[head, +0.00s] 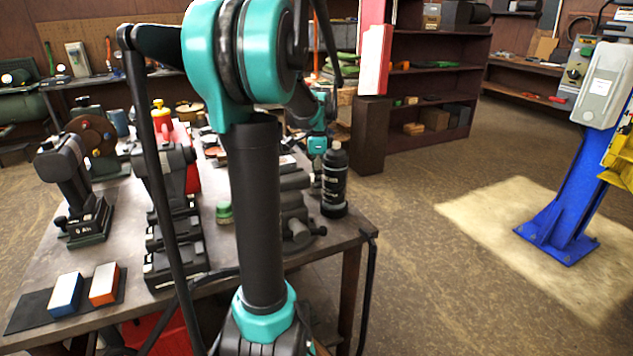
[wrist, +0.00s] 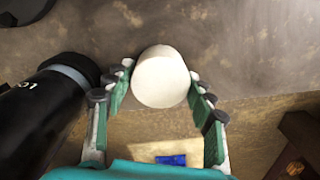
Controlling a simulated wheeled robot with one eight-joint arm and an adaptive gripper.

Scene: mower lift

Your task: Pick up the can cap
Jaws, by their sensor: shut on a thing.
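My gripper (wrist: 160,95) is shut on a white, round, cap-like piece (wrist: 160,80), with one finger on each side of it. The piece shows its pale, smooth face in the wrist view. In the head view my gripper (head: 318,146) is small, beyond my arm and close to the black can (head: 335,182); the held piece cannot be made out there. The black can stands upright near the table's right edge. In the wrist view the can (wrist: 42,112) is just left of my gripper, with a grey ring near its top.
The workbench (head: 120,250) carries a bench grinder (head: 95,140), several dark tools and two sanding blocks (head: 104,283) at the front left. A blue lift post (head: 570,220) stands at right. Open floor (head: 430,270) lies between bench and post.

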